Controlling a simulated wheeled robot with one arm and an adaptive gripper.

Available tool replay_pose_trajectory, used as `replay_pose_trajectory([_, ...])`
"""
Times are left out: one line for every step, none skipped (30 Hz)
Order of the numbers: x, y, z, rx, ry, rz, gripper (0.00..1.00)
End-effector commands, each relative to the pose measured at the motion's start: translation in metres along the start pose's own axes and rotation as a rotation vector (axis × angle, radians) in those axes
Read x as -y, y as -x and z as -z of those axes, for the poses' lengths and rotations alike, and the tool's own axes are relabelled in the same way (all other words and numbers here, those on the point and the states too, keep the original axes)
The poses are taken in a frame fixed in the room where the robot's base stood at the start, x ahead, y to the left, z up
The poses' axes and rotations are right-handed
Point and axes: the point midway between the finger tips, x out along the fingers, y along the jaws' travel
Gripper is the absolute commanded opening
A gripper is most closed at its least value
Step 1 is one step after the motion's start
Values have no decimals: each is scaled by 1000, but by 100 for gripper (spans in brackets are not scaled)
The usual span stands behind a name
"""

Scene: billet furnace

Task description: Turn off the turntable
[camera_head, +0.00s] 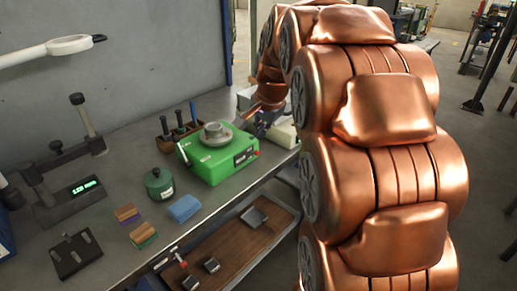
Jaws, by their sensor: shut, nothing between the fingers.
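The turntable is a bright green box (222,162) with a round grey metal disc (215,133) on top. It stands on the grey workbench near its front edge. Its front has a dark panel and a small red part (256,153) at the right end. Whether it is on or the disc is spinning cannot be told. My copper arm fills the right side of the view. My gripper (262,122) is small, dark and partly hidden at the far end of the arm, just behind and right of the turntable. It is shut and holds nothing; whether it touches the box is unclear.
A magnifier lamp (60,46) hangs at upper left. A wooden lower shelf (235,250) holds metal parts.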

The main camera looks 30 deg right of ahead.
Motion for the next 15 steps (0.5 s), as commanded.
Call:
replay_pose_trajectory([3, -1, 14, -15, -40, 10, 0])
replay_pose_trajectory([4, -1, 20, -21, -59, 15, 0])
replay_pose_trajectory([6, -1, 25, -27, -79, 21, 0])
replay_pose_trajectory([7, -1, 29, -31, -90, 24, 0])
replay_pose_trajectory([8, -1, 32, -35, -97, 27, 0])
replay_pose_trajectory([8, -1, 34, -38, -105, 30, 0])
replay_pose_trajectory([9, 0, 35, -39, -108, 31, 0])
replay_pose_trajectory([9, 0, 35, -40, -110, 32, 0])
replay_pose_trajectory([9, 0, 35, -40, -110, 33, 0])
replay_pose_trajectory([9, 0, 35, -40, -110, 33, 0])
replay_pose_trajectory([9, 0, 35, -40, -109, 33, 0])
replay_pose_trajectory([9, 0, 35, -40, -109, 33, 0])
replay_pose_trajectory([9, 0, 35, -40, -108, 33, 0])
replay_pose_trajectory([9, 0, 35, -40, -108, 33, 0])
replay_pose_trajectory([9, 0, 35, -40, -108, 32, 0])
